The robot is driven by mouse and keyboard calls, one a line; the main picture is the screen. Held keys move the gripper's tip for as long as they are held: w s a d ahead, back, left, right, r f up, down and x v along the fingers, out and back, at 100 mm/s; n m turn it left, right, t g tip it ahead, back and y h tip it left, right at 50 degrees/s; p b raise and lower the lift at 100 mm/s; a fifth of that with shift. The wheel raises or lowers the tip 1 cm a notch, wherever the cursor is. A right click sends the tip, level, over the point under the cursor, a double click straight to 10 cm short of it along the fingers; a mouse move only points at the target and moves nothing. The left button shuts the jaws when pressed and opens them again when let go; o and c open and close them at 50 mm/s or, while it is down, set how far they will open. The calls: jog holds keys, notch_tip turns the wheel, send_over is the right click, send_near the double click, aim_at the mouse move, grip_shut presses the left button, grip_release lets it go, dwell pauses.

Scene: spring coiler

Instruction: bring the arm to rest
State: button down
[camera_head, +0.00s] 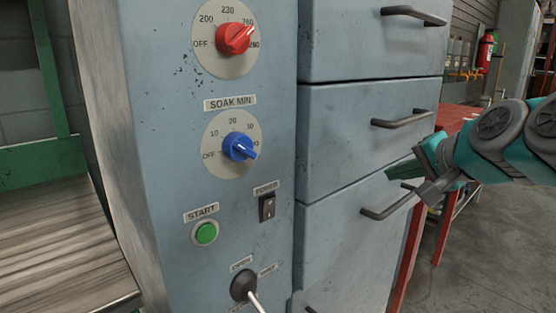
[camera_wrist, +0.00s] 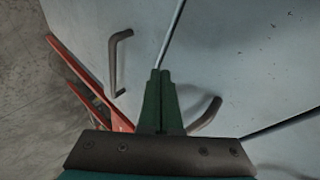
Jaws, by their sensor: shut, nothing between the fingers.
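My gripper (camera_head: 392,172) reaches in from the right in the head view, in front of the blue-grey drawer cabinet near its lower handles. Its two green fingers are closed together with nothing between them. In the wrist view the shut fingertips (camera_wrist: 160,75) point toward the grey drawer fronts. I cannot tell how far the fingertips are from the drawer front. My arm (camera_head: 500,135) is stretched out from the right edge of the head view.
Drawer handles stick out near my gripper: a middle one (camera_head: 402,119) and a lower one (camera_head: 388,203). The control panel has a red knob (camera_head: 234,39), blue knob (camera_head: 240,147), green start button (camera_head: 205,233) and lever (camera_head: 244,287). A red table (camera_head: 455,117) stands behind. Floor at lower right is clear.

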jog(key=s+a+f+n+g, duration=0.35)
jog(key=s+a+f, duration=0.2)
jog(key=f, duration=0.45)
jog(key=s+a+f+n+g, duration=0.35)
jog(key=s+f, duration=0.25)
jog(key=f, duration=0.3)
jog(key=s+d+f+n+g+h, duration=0.1)
jog(key=s+f+g, duration=0.2)
jog(key=s, duration=0.6)
jog(key=s+d+f+n+g+h, duration=0.1)
jog(key=s+f+g+h, duration=0.1)
jog(key=s+f, duration=0.6)
jog(key=shift+s+f+n+g, duration=0.25)
jog(key=shift+s+n+g, duration=0.15)
jog(key=shift+s+g, duration=0.1)
